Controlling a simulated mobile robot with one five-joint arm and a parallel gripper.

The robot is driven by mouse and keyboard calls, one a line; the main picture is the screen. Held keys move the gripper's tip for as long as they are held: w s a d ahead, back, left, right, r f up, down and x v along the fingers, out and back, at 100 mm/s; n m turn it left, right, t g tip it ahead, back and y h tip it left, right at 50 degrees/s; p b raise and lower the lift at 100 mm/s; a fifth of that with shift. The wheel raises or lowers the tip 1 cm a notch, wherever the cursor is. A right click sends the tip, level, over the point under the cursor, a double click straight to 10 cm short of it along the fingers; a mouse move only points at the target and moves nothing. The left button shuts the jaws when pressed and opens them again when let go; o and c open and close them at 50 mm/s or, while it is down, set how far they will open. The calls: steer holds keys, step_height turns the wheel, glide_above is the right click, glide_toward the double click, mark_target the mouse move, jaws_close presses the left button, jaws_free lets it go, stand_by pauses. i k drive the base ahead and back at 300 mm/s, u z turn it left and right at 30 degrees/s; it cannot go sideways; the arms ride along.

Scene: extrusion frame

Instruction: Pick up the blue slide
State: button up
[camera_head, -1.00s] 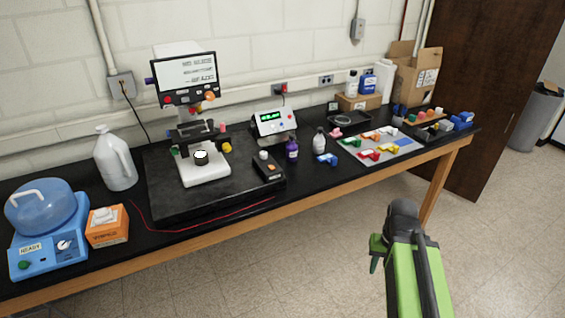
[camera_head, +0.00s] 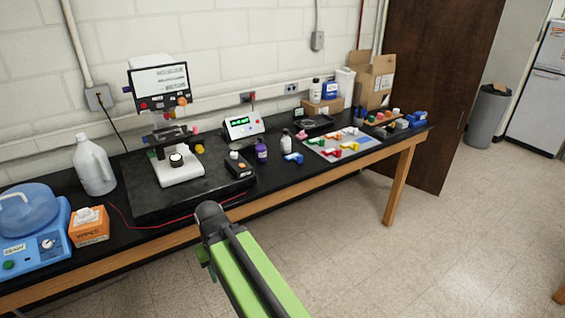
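A small blue slide (camera_head: 293,158) lies on the black bench top, just left of the grey mat. It has a pale part at its left end and stands apart from the white bottle behind it. Several more coloured slides, red, yellow, green, white and orange, lie on the grey mat (camera_head: 335,157). My gripper (camera_head: 204,262) is at the end of my green arm, low in front of the bench's front edge, left of and nearer than the blue slide. It is small and partly hidden behind the arm, so its opening does not show.
A microscope (camera_head: 178,165) stands on a black slab. Blue items (camera_head: 416,119) sit at the bench's right end. The wooden front edge (camera_head: 300,180) borders open floor.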

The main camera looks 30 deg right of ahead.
mark_target(298, 158)
steer(key=z, duration=0.05)
steer(key=i, duration=0.9)
steer(key=u, duration=0.2)
steer(key=k, duration=0.8)
steer(key=z, duration=0.2)
steer(key=i, duration=0.65)
